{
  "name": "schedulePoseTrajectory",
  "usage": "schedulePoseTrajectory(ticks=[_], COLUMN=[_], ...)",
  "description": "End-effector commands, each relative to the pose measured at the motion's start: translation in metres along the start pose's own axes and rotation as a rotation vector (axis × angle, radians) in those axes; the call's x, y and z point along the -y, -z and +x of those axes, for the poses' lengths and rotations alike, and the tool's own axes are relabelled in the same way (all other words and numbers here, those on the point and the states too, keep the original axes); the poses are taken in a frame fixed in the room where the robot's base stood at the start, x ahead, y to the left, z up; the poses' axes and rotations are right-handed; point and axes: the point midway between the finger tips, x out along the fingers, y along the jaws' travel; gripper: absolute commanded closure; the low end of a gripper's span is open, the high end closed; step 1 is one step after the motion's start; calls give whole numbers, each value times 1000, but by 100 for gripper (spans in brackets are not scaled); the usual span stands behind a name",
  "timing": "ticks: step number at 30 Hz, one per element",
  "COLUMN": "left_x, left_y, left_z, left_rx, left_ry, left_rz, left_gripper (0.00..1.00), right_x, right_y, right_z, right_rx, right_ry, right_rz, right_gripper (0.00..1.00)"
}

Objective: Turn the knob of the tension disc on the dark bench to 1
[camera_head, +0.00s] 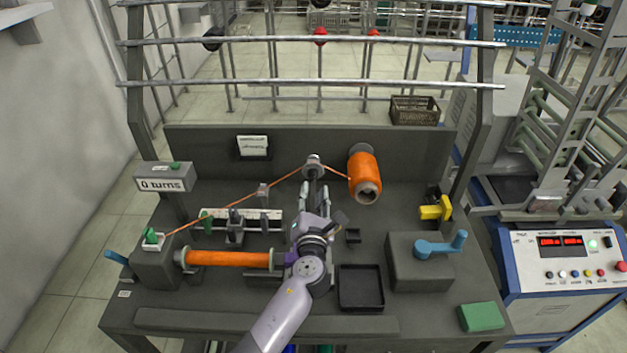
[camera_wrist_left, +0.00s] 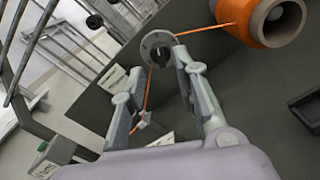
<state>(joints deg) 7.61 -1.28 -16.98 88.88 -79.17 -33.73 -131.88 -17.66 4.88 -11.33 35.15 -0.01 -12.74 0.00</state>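The tension disc (camera_head: 313,161) is a round grey disc at the back middle of the dark bench (camera_head: 215,325). In the left wrist view its dark knob (camera_wrist_left: 161,53) shows in front of the disc, just beyond my fingertips. I cannot read the knob's setting. My left gripper (camera_head: 315,188) reaches toward the disc from the front. In the left wrist view the gripper (camera_wrist_left: 160,68) is open, with a finger on either side of the knob and nothing visibly held. I cannot tell whether a finger touches it. My right gripper is not in view.
Orange thread (camera_head: 237,203) runs through the disc from the orange spool (camera_head: 362,176). An orange bobbin (camera_head: 230,259) lies left of my arm. A black tray (camera_head: 360,288), a blue crank (camera_head: 441,246) on a grey box and a yellow part (camera_head: 436,209) stand to the right.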

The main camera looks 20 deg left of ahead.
Motion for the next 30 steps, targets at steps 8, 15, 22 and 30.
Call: schedulePoseTrajectory(ticks=[8, 15, 22, 30], left_x=[1, 0, 0, 0], left_y=[0, 0, 0, 0], left_z=[42, 51, 51, 51], left_rx=[0, -1, -1, -1], left_ry=[1, 1, 1, 1], left_rz=[-1, -3, -2, -2], left_gripper=[72, 72, 75, 93], right_x=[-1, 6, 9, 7], right_y=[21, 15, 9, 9], right_z=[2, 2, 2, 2], right_rx=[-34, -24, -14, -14], right_ry=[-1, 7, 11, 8], right_rz=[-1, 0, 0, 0], right_gripper=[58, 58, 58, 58])
